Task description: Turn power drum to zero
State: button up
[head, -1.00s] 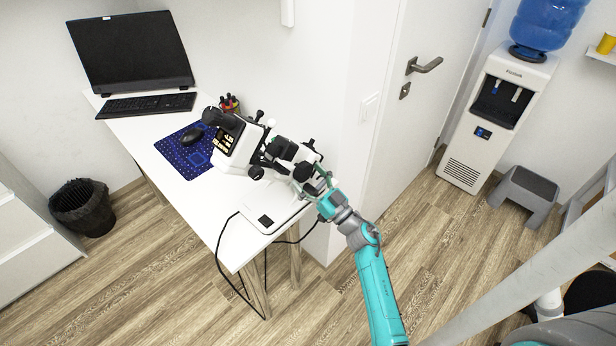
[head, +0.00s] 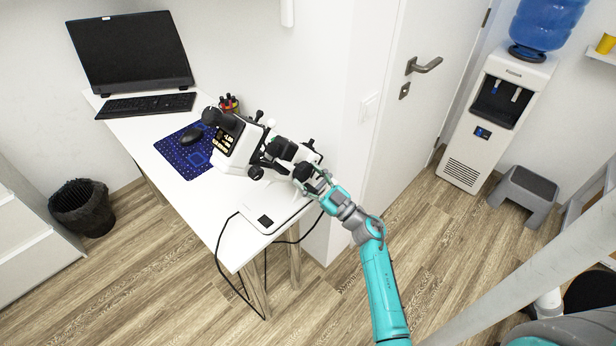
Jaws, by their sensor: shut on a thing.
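A white and black optical instrument (head: 236,147), which looks like a lensmeter or slit lamp, stands on the white desk (head: 205,205). Several black knobs show on it, and one black knob or drum (head: 304,172) is at its right end. My gripper (head: 312,180) is at this right end and is shut on the black knob, as far as the small view lets me see. My arm reaches up to it from the lower right. The fingertips are small and partly mixed with the dark parts. No scale marks on the drum can be read.
A monitor (head: 131,50), a keyboard (head: 147,104), a mouse (head: 191,135) on a blue pad (head: 181,152) and a pen cup (head: 229,104) are on the desk. The wall corner (head: 345,130) is close behind the instrument. A black cable (head: 224,270) hangs off the desk's front.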

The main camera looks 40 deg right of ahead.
jog(key=n+g+y, duration=0.1)
jog(key=n, duration=0.3)
jog(key=n+g+y, duration=0.1)
jog(key=n+y, duration=0.1)
jog(key=n, duration=0.1)
jog(key=shift+d+r+n, duration=0.15)
jog(key=shift+d+n, duration=0.05)
jog(key=shift+n, duration=0.2)
jog(key=n+g, duration=0.1)
jog(key=n, duration=0.2)
jog(key=n+g+y, duration=0.1)
jog(key=n, duration=0.1)
jog(key=shift+r+n, duration=0.1)
jog(key=shift+n, duration=0.6)
jog(key=o, duration=1.2)
